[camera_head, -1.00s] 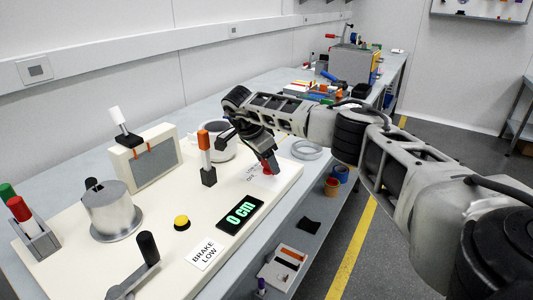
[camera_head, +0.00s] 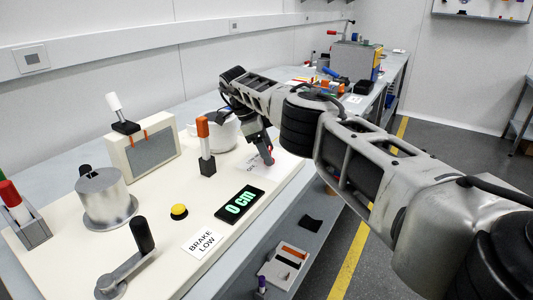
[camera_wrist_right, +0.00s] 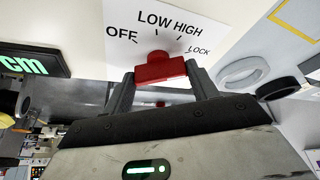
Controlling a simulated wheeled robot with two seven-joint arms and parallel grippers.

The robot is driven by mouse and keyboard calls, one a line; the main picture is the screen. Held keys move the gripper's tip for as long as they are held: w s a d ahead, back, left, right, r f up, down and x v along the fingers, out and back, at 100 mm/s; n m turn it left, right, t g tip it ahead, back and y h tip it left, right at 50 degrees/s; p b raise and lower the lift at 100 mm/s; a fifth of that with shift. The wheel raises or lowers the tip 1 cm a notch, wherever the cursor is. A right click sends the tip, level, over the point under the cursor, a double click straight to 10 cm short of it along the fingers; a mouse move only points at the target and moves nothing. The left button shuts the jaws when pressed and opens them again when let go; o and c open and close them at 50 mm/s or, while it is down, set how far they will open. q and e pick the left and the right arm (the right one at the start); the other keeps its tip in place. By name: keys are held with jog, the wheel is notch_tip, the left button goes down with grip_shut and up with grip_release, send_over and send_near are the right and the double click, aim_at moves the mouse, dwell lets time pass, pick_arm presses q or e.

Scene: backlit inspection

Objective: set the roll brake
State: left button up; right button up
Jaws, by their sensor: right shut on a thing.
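A red knob (camera_wrist_right: 160,69) sits on a white dial plate (camera_wrist_right: 205,28) marked OFF, LOW, HIGH and LOCK. My right gripper (camera_wrist_right: 160,80) is shut on the knob, one finger at each end. The knob's bar lies nearly level in the wrist view; I cannot tell which mark it points to. In the head view the right gripper (camera_head: 266,158) reaches down to the dial plate and mostly hides the knob. A card reading BRAKE LOW (camera_head: 202,243) lies on the cream board near a display showing 0 cm (camera_head: 240,205). My left gripper is not in view.
On the board (camera_head: 165,265) are a yellow button (camera_head: 179,211), an orange-topped lever (camera_head: 204,145), a silver drum (camera_head: 104,197) and a black-handled crank (camera_head: 128,265). A white roll (camera_head: 220,130) stands behind my gripper. A lower shelf holds a tray (camera_head: 283,268).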

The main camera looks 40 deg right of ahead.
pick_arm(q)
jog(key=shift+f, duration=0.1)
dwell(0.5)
pick_arm(e)
jog(key=o, duration=1)
jog(key=shift+w+a+r+p, duration=0.1)
jog(key=shift+r+p, duration=0.45)
jog(key=shift+r, duration=0.05)
pick_arm(q)
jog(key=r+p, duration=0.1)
jog(key=p, duration=0.1)
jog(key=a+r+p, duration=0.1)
jog(key=p, duration=0.2)
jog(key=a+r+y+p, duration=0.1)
jog(key=p, duration=0.1)
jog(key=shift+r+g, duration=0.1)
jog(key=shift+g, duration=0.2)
pick_arm(e)
jog(key=v, duration=0.6)
jog(key=shift+w+r, duration=0.1)
jog(key=shift+r, duration=0.05)
